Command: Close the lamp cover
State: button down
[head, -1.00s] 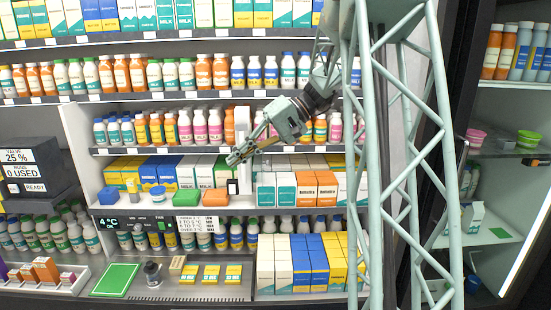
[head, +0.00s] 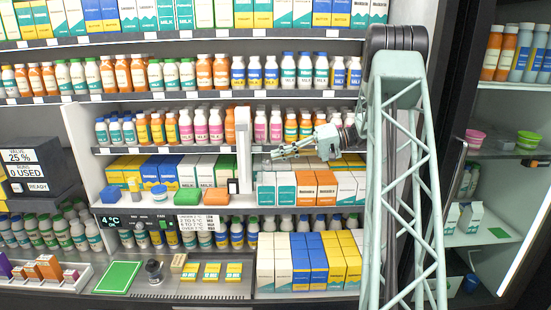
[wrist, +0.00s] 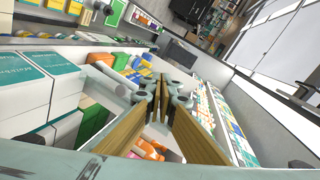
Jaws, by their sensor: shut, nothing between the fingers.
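A tall white upright piece (head: 243,150) stands at the front of the middle shelf in the head view, with a small black box with a pale face (head: 233,186) at its foot. It may be the lamp cover, but I cannot tell for sure, nor whether it is open. My gripper (head: 274,154) is to the right of this piece, pointing left, with a gap seen between them. In the wrist view my gripper (wrist: 165,84) shows its wood-coloured fingers meeting at the tips, shut and empty.
Orange and teal cartons (head: 306,188) stand below my gripper. Rows of bottles (head: 205,128) fill the shelf behind. A green tub (head: 187,196) and an orange tub (head: 216,196) sit left of the black box. A green mat (head: 118,277) lies on the counter below.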

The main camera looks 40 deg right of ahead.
jog(key=s+d+f+t, duration=0.1)
jog(key=d+f, duration=0.3)
jog(key=d, duration=0.7)
jog(key=shift+m+t+p, duration=0.3)
jog(key=shift+t+p, duration=0.05)
jog(key=shift+t, duration=0.55)
jog(key=b+x, duration=0.1)
jog(key=x, duration=0.8)
jog(key=shift+w+a, duration=0.2)
jog(key=shift+w, duration=0.2)
jog(key=shift+f, duration=0.1)
